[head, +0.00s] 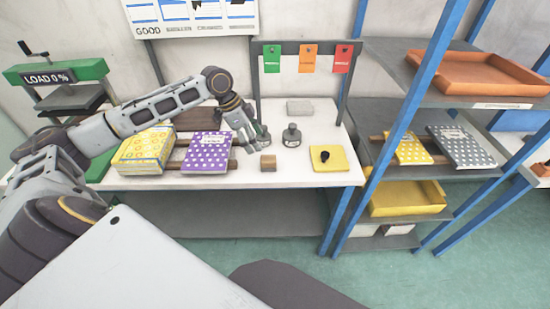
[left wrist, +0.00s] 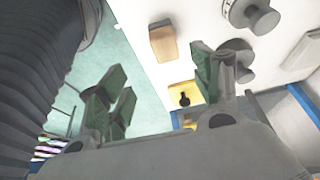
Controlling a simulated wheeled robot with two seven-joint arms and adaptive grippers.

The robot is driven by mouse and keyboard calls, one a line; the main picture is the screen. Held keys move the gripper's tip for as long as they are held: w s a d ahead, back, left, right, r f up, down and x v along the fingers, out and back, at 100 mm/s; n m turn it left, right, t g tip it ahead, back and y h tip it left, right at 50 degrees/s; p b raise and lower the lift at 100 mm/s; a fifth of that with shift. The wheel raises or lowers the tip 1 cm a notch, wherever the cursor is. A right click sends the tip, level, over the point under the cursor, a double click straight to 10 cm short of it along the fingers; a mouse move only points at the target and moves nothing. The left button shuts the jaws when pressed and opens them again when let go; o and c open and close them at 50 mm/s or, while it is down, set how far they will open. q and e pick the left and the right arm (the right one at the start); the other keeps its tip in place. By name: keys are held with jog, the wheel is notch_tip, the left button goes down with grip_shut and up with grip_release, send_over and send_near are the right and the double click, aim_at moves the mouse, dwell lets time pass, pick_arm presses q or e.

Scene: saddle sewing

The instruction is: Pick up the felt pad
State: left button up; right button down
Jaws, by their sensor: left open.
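A flat pale grey pad (head: 300,107), which looks like the felt pad, lies at the back of the white table. A pale flat piece (left wrist: 303,50) at the right edge of the left wrist view seems to be the same pad, partly cut off. My left gripper (head: 250,136) is over the table, left of and nearer than the pad, apart from it. Its green-padded fingers (left wrist: 158,95) are spread wide with nothing between them. My right gripper is in neither view.
A dark round weight (head: 291,136) stands right of my left gripper. A wood block (head: 268,162) and a yellow square with a black knob (head: 330,163) lie nearer. Purple dotted (head: 206,152) and yellow books (head: 144,151) are left. A blue-posted shelf (head: 400,110) stands right.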

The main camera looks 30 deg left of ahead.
aim_at(268, 159)
pick_arm(q)
jog(key=x, duration=0.4)
jog(key=w+x, duration=0.1)
jog(key=x, duration=0.1)
jog(key=shift+d+f, duration=0.1)
jog(key=shift+f, duration=0.1)
jog(key=shift+w+d+f, duration=0.1)
jog(key=shift+f, duration=0.35)
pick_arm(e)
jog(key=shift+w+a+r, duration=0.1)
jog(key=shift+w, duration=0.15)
pick_arm(q)
jog(key=shift+f, duration=0.1)
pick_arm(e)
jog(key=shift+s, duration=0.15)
